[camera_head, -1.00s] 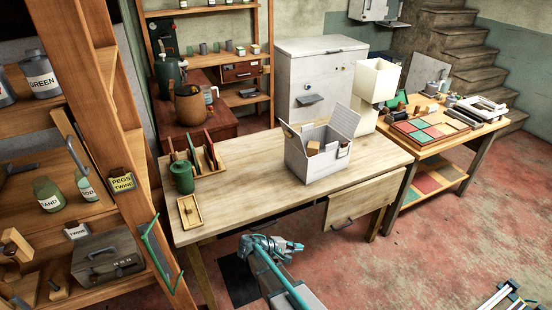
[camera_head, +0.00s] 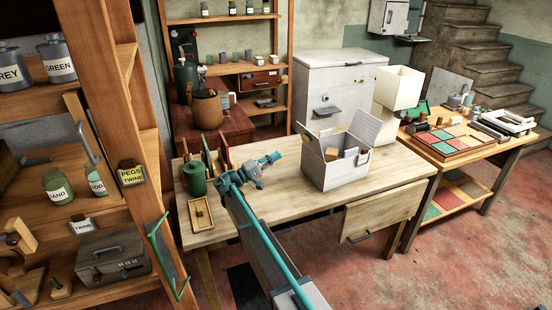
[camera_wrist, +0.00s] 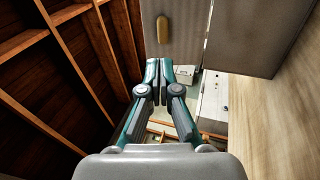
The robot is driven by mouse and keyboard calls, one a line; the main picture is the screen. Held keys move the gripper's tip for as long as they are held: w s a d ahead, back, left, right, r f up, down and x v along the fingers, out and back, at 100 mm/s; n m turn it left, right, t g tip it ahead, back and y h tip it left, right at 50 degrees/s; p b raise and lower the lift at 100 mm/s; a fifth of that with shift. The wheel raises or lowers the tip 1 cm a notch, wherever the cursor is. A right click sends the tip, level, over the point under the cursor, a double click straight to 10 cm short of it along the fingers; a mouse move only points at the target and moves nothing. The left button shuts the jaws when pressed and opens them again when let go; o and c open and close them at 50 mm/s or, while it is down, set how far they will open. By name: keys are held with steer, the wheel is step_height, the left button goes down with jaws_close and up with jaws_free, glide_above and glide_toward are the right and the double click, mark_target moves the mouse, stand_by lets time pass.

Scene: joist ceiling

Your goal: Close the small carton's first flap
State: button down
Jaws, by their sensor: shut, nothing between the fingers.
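The small carton (camera_head: 338,176) is pale grey and stands upright on the wooden table (camera_head: 285,205). Its top is open. A large right flap (camera_head: 366,124) stands up, and a left flap (camera_head: 312,146) leans outward. A brown block (camera_head: 331,155) shows inside. My gripper (camera_head: 277,157) is shut and empty, above the table and left of the carton, apart from it. In the wrist view my gripper (camera_wrist: 159,98) shows its fingers together, just below a grey panel (camera_wrist: 185,45) that looks like a carton flap, with a tan oblong mark. The carton's grey wall (camera_wrist: 245,40) seems to be beside it.
A green canister (camera_head: 195,178), a rack (camera_head: 218,160) of upright boards and a small wooden tray (camera_head: 201,214) stand at the table's left end. The table is bare in front of the carton.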

steer(key=p, duration=0.3)
glide_toward(304, 140)
steer(key=x, duration=0.5)
steer(key=shift+s+d+r, duration=0.1)
steer(key=shift+d+r, duration=0.1)
steer(key=shift+r, duration=0.15)
steer(key=shift+x, duration=0.85)
steer(key=shift+d, duration=0.2)
